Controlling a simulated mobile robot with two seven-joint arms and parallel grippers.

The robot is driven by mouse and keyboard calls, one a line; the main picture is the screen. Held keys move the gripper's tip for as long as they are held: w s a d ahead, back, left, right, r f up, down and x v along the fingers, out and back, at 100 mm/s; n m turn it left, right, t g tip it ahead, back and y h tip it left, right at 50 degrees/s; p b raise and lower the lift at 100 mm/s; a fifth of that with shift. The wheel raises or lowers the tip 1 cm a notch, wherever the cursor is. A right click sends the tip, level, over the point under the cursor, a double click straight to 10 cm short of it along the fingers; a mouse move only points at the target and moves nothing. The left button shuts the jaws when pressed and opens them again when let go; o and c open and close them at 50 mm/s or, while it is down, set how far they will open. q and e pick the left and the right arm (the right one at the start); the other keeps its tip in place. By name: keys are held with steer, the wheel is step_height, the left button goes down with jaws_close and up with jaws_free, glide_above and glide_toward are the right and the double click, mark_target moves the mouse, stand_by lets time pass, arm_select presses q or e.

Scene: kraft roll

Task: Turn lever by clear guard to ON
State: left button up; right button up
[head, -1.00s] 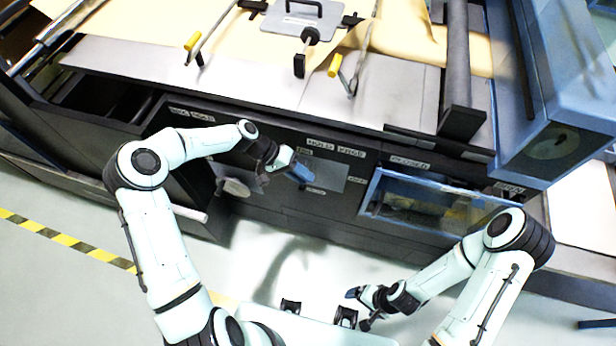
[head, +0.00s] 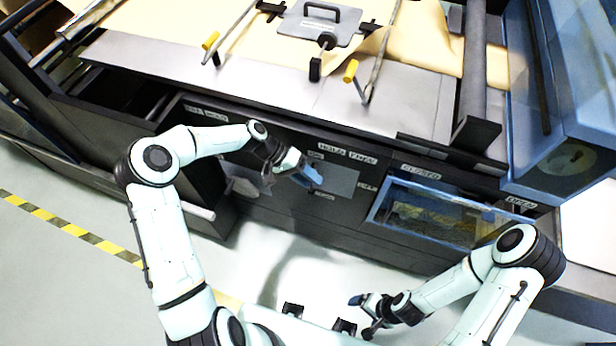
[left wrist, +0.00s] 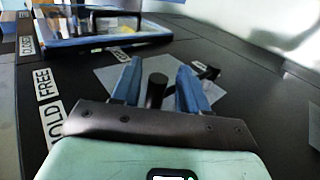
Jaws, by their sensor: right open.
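A black lever (left wrist: 208,72) sits on a light grey plate (left wrist: 110,75) in the dark front panel, partly hidden by my fingers. A black round post (left wrist: 156,92) stands between the two blue fingers of my left gripper (left wrist: 157,82), with a gap visible on each side. In the head view my left gripper (head: 311,180) is at the left part of the plate (head: 340,181) and hides the lever. The clear guard (head: 440,212), blue-framed, is right of the plate. My right gripper (head: 366,316) is open and empty, low and away from the panel.
Labels reading HOLD and FREE (head: 347,152) are above the plate; a CLOSED label (head: 421,172) is above the guard. A second grey plate (head: 245,180) lies left of my left gripper. A table with brown paper (head: 200,18) overhangs the panel. Floor in front is clear.

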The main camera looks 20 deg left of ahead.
arm_select(q)
steer(key=v, duration=1.3)
steer(key=shift+a, duration=0.1)
